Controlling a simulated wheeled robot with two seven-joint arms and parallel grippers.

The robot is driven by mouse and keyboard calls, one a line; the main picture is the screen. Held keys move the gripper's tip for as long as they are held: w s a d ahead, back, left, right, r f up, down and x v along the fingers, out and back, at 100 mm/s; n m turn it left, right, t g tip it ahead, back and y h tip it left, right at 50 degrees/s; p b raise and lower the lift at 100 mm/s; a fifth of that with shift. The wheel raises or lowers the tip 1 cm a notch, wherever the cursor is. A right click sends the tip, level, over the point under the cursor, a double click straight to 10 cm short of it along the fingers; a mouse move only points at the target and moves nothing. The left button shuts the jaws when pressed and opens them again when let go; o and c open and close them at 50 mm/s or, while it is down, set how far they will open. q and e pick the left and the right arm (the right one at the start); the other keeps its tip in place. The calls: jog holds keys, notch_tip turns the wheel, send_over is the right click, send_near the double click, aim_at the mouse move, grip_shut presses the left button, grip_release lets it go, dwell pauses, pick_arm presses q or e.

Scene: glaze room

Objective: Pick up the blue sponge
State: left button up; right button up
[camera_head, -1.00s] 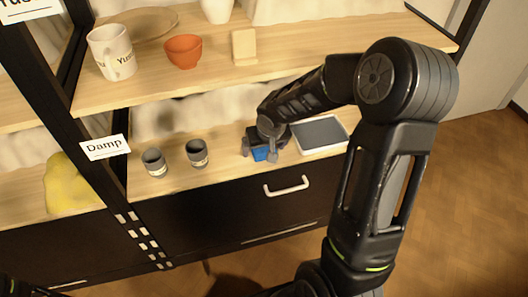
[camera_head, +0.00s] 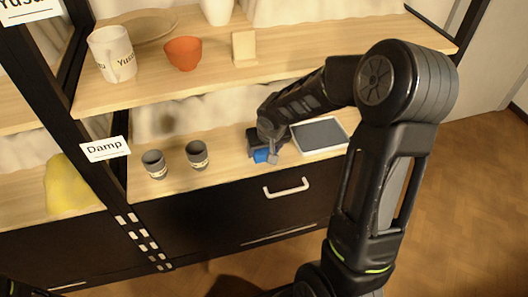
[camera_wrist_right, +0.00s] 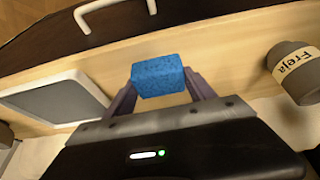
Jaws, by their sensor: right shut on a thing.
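The blue sponge (camera_head: 261,156) is at the lower shelf's front, between the grey cups and the grey tray, in the head view. My right gripper (camera_head: 263,152) is shut on it from above. In the right wrist view the blue sponge (camera_wrist_right: 158,76) sits between the two fingers of the right gripper (camera_wrist_right: 160,92). Whether it touches the shelf is hard to tell.
Two grey cups (camera_head: 154,164) (camera_head: 197,155) stand left of the sponge. A white-rimmed grey tray (camera_head: 296,151) lies right of it. A white drawer handle (camera_head: 286,188) is below. The upper shelf (camera_head: 160,87) holds a white mug (camera_head: 113,54), an orange bowl (camera_head: 183,53) and a small wooden block (camera_head: 244,48).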

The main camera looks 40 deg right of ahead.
jog(key=c, duration=0.6)
jog(key=shift+r, duration=0.1)
jog(key=shift+r+p, duration=0.35)
jog(key=shift+r, duration=0.4)
notch_tip(320, 180, up, 2)
jog(key=shift+r+p, duration=0.1)
jog(key=shift+p, duration=0.25)
jog(key=shift+s+a+f+b, duration=0.1)
jog(key=shift+s+a+b, duration=0.9)
jog(key=shift+s+b, duration=1.35)
jog(key=shift+s+a+f+b, duration=0.1)
jog(key=shift+s+a+b, duration=1.05)
jog(key=shift+s, duration=2.2)
jog(key=shift+s+a+b, duration=0.8)
jog(key=shift+s+b, duration=1.25)
jog(key=shift+s, duration=0.8)
